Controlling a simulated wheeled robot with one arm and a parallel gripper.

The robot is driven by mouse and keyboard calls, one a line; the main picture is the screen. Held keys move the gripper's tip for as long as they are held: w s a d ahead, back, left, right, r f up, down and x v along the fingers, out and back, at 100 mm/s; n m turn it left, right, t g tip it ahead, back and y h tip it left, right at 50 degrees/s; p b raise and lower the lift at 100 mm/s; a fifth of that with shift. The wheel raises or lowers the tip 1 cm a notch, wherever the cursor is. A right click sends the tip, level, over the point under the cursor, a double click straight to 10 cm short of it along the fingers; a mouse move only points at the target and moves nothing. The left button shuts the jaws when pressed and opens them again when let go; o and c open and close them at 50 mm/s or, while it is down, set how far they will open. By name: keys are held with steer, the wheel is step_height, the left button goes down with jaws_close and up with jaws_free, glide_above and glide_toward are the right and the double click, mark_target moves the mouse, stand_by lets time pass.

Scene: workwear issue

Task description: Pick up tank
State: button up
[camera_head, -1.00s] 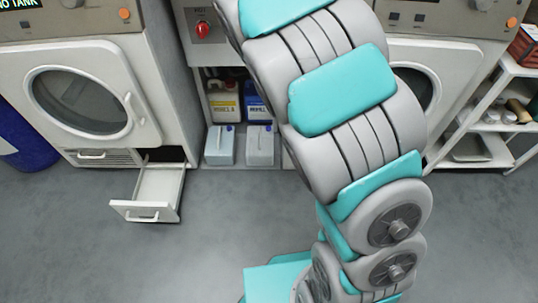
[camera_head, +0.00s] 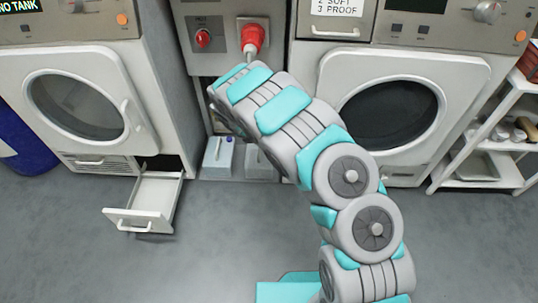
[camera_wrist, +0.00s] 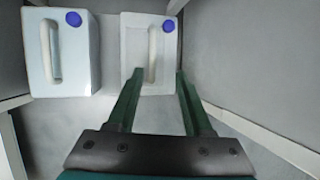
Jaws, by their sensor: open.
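Two pale tanks with blue caps and moulded handles stand side by side in the low bay between the machines. The left tank (camera_head: 218,156) also shows in the wrist view (camera_wrist: 85,70). The right tank (camera_head: 257,165) is partly hidden by my arm in the head view; in the wrist view it (camera_wrist: 130,28) is seen from above with its handle (camera_wrist: 153,55). My gripper (camera_wrist: 159,75) is open and empty. Its fingers point at the right tank, over its near right part; I cannot tell the gap. The gripper is hidden in the head view.
The left machine (camera_head: 75,105) shows "NO TANK" and has an open, empty drawer (camera_head: 145,195) jutting out low. Another machine (camera_head: 400,100) stands to the right, with a white shelf rack (camera_head: 480,170) beyond. Bay walls lie close to the tanks.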

mark_target(259, 149)
steer(key=shift+n, duration=0.4)
steer(key=x, duration=0.3)
steer(key=b+x, duration=0.1)
steer(key=x, duration=0.2)
steer(key=a+b+x, duration=0.1)
steer(key=x, duration=0.2)
steer(key=shift+s+a+f, duration=0.1)
steer(key=shift+s+f, duration=0.15)
steer(key=shift+f, duration=0.05)
steer(key=shift+r, duration=0.1)
jaws_close()
stand_by(0.6)
